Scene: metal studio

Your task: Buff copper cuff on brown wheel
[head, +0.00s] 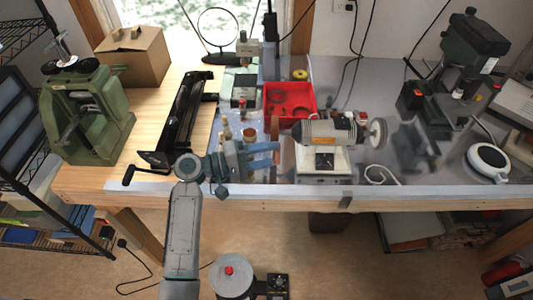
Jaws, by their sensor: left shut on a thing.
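The buffing machine (324,135) stands on a white base on the bench, with its brown wheel (275,131) on the left end and a pale wheel (377,133) on the right. My left gripper (274,153) reaches in from the left, its fingers pointing right beside the lower part of the brown wheel. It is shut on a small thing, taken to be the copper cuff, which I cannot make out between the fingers. Whether it touches the wheel I cannot tell. My right gripper is not in view.
A red bin (289,101) stands behind the machine. Small bottles (249,135) stand close behind my left gripper. A black bench shear (182,120) and green rolling mill (87,110) are left; a drill press (462,60) is at the right back.

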